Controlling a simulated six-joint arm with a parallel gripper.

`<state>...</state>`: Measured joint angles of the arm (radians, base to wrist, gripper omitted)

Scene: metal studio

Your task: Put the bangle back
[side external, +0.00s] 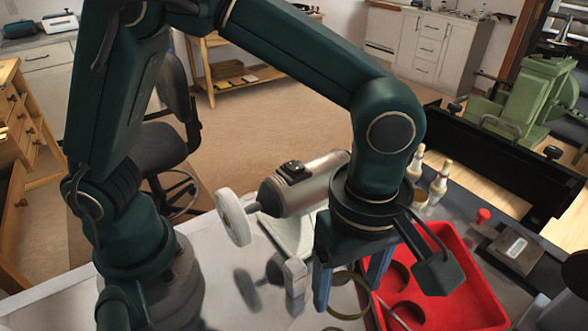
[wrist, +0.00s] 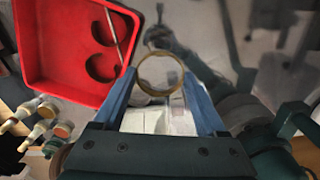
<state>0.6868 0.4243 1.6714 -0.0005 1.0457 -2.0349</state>
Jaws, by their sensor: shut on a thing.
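The bangle (side external: 347,316) is a thin brass-coloured ring. My gripper (side external: 350,290) is shut on it, with one blue finger at each side of the ring. In the wrist view the bangle (wrist: 160,94) spans between the fingertips of my gripper (wrist: 160,75), its opening facing the camera. A red tray (side external: 472,283) stands just right of my gripper in the side view. In the wrist view the tray (wrist: 32,50) is at upper left, apart from the bangle. Dark round shapes, partly crescent-like, and a thin rod show inside it. My gripper hides part of the tray in the side view.
A polishing motor (side external: 307,187) with a white wheel (side external: 233,218) stands left of my gripper. Small bottles (side external: 438,186) stand behind the tray. A metal block (side external: 516,247) lies right of it. The pale bench at front left is mostly clear.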

